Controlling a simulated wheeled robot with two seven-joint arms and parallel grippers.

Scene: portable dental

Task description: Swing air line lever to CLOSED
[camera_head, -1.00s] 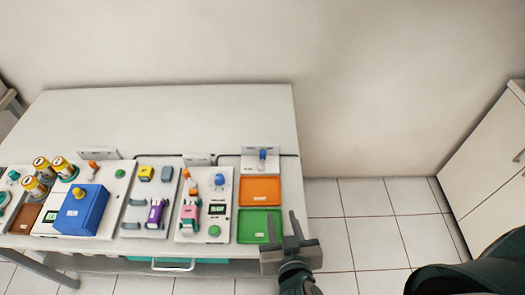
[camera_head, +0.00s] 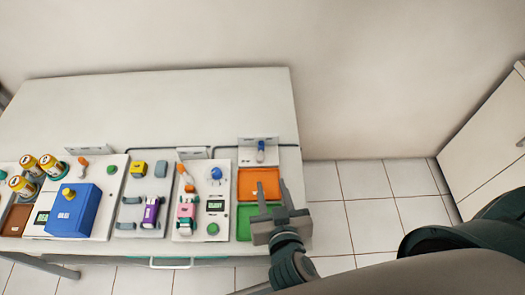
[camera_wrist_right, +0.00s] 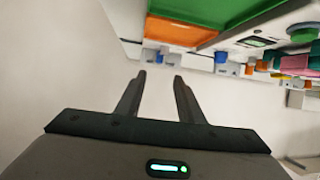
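A small blue lever (camera_head: 261,149) stands on a white plate at the back right of the table, with a dark line running to the plate. I cannot read which is the air line lever. My right gripper (camera_head: 270,186) is open and empty, in front of the blue lever, its fingers over the orange and green trays. In the right wrist view its two fingers (camera_wrist_right: 159,80) are apart with nothing between them, and a blue part (camera_wrist_right: 220,57) shows beyond. My left gripper is not in view.
The orange tray (camera_head: 246,190) and green tray (camera_head: 243,222) lie in front of the blue lever. Left of them are a panel with a blue knob (camera_head: 216,173), a blue box (camera_head: 80,210) and several yellow jars (camera_head: 49,166). The table's back (camera_head: 150,100) is clear.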

